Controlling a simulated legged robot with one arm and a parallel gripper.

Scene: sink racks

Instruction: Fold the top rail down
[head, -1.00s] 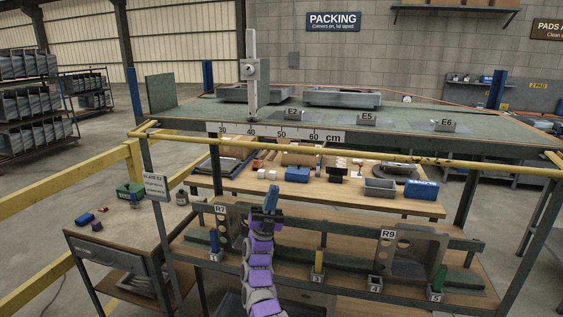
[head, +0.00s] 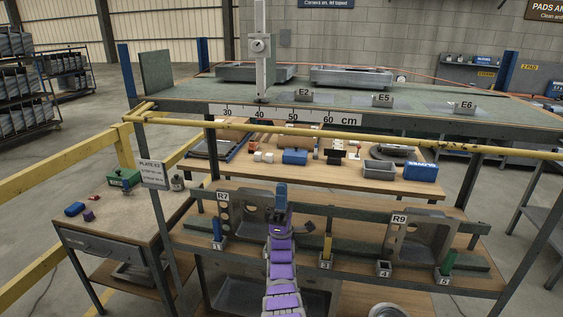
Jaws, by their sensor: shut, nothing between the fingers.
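A yellow top rail (head: 343,141) runs across the front of the bench frame, just below the ruler strip. It is up, roughly level, and spans from the left corner post to beyond the right edge of the picture. My purple arm rises from the bottom middle. My gripper (head: 281,190) is shut and empty, and shows below the rail in the picture.
A second sink part marked R9 (head: 414,238) stands at right on the lower rack, with several numbered posts. A middle shelf (head: 400,184) holds boxes and tools. A side table (head: 118,220) is at left. A yellow guardrail (head: 62,163) extends left.

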